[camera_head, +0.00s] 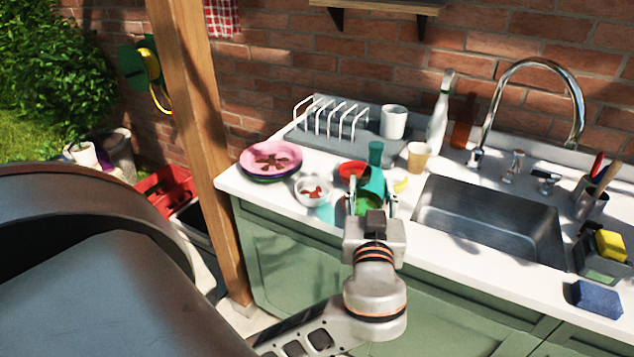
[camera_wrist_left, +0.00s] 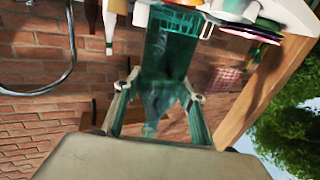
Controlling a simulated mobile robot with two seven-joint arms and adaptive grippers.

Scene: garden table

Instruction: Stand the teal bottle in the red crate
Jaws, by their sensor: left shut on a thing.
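The teal bottle (camera_head: 375,155) is upright or nearly so above the front part of the counter, its neck at the top. My left gripper (camera_head: 371,192) is shut on the bottle's body, with one finger on each side. In the left wrist view the see-through bottle (camera_wrist_left: 168,55) lies between the two fingers (camera_wrist_left: 157,98). I cannot tell whether its base touches the counter. The red crate (camera_head: 166,191) is low at the left, beyond the wooden post and partly hidden by my own body. My right gripper is not in view.
The counter holds a white bowl (camera_head: 313,190), stacked plates (camera_head: 270,158), a red bowl (camera_head: 352,171), a tan cup (camera_head: 418,157) and a white bottle (camera_head: 439,115). A wooden post (camera_head: 205,120) stands between counter and crate. A sink (camera_head: 490,220) is at right.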

